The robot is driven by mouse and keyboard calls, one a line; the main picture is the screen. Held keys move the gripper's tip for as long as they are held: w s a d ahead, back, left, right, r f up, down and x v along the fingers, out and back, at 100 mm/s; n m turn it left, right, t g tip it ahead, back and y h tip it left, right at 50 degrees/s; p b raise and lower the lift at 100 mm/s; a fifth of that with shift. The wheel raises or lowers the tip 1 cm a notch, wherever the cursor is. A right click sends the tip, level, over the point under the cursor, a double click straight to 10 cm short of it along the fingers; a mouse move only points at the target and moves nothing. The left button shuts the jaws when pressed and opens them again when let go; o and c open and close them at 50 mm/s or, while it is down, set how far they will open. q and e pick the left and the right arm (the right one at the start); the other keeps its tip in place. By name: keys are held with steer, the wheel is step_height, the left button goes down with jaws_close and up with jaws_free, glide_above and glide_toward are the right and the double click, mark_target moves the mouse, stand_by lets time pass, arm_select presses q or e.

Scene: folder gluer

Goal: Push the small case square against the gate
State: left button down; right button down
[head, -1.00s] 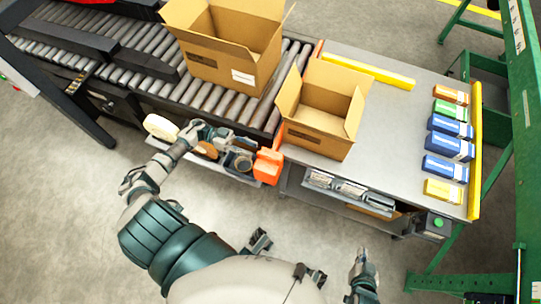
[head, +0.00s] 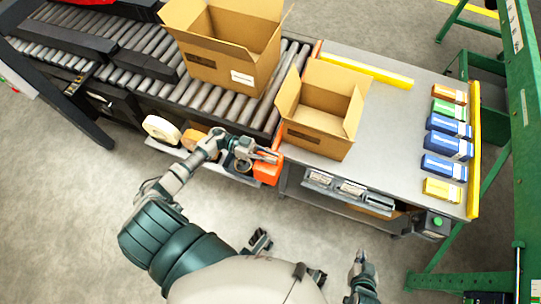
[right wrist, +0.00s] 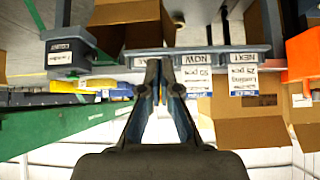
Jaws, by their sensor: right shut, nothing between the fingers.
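The small case (head: 321,112) is an open, empty-looking brown carton standing upright on the grey table, slightly turned. An orange strip (head: 317,50) at the conveyor's end may be the gate; most of it is hidden by the case. An orange block (head: 267,170) stands at the front of that seam. My left gripper (head: 272,155) is at the orange block, its fingers pointing right toward the case's lower left corner; contact and opening are unclear. My right gripper (head: 361,258) is shut and empty in front of the table; it also shows in the right wrist view (right wrist: 164,68).
A larger open carton (head: 225,50) stands on the roller conveyor (head: 110,38). A yellow bar (head: 365,70) lies behind the small case. Several small boxes (head: 447,145) line the table's right side by a yellow rail (head: 474,150). The table's middle (head: 390,120) is clear.

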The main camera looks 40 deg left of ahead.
steer(key=shift+r, duration=0.1)
arm_select(q)
steer(key=shift+w+r+p, duration=0.1)
steer(key=shift+r+p, duration=0.35)
steer(key=shift+p, duration=0.2)
arm_select(e)
steer(key=s, duration=0.1)
steer(key=s+d+f+g, duration=0.1)
steer(key=s+g, duration=0.1)
steer(key=s, duration=0.1)
steer(key=shift+d+f+h, duration=0.25)
steer(key=shift+h, duration=0.15)
arm_select(q)
steer(key=c, duration=1.2)
jaws_free()
steer(key=shift+f, duration=0.15)
steer(key=shift+a, duration=0.1)
steer(key=shift+a, duration=0.25)
steer(key=v, duration=1.1)
steer(key=shift+a+f, duration=0.15)
steer(key=shift+a, duration=0.1)
